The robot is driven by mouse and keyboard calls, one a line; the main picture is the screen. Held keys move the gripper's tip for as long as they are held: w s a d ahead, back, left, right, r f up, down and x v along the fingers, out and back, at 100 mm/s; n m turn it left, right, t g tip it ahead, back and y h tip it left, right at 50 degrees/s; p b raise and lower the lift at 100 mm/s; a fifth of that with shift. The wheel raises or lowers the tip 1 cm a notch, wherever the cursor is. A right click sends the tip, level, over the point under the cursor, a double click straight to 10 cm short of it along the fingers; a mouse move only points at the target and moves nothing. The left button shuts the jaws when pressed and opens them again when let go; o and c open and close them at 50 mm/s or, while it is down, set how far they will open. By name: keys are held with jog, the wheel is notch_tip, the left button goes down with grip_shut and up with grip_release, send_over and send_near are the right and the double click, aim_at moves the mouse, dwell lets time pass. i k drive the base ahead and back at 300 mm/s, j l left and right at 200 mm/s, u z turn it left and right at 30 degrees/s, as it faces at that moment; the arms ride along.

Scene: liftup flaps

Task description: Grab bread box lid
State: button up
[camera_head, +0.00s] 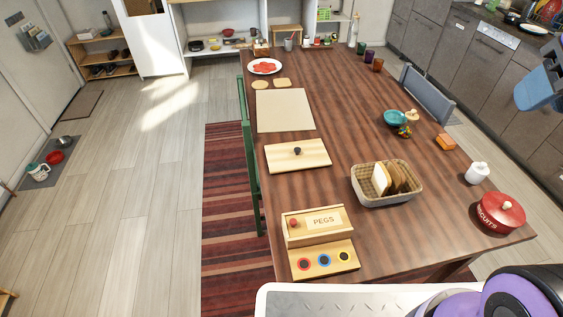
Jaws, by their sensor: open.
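The bread box (387,200) is a light woven basket with slices of bread (392,178) standing in it, open at the top, on the right half of the table. A flat pale wooden lid (280,158) with a dark round knob (297,151) lies on the table to the left of the basket, apart from it. My gripper (540,100) shows as a blue part at the right edge, partly cut off by the frame. It is open, raised, well to the right of the lid and not touching it.
On the wooden table (350,130) stand a PEGS box (315,225), a red biscuit tin (500,212), a white jar (478,173), a teal bowl (394,118) and a pale mat (284,110). A grey chair (428,95) is at the right side. The table between lid and basket is clear.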

aim_at(308, 154)
jog(key=j+z, duration=0.1)
jog(key=j, duration=0.35)
jog(key=k+j, duration=0.15)
jog(key=j, duration=0.3)
jog(key=j+z, duration=0.15)
jog(key=j, duration=0.35)
jog(key=k+j, duration=0.15)
jog(key=j, duration=0.3)
jog(key=k+j+z, duration=0.15)
jog(key=j, duration=0.3)
jog(key=i+j+z, duration=0.1)
jog(key=j, duration=0.2)
jog(key=i+j, duration=0.15)
jog(key=j, duration=0.2)
jog(key=i+j+z, duration=0.15)
jog(key=j, duration=0.2)
jog(key=j+z, duration=0.1)
jog(key=j, duration=0.2)
jog(key=i+j, duration=0.2)
jog(key=i, duration=0.15)
jog(key=i+j+z, duration=0.1)
jog(key=i, duration=0.25)
jog(key=j, duration=0.1)
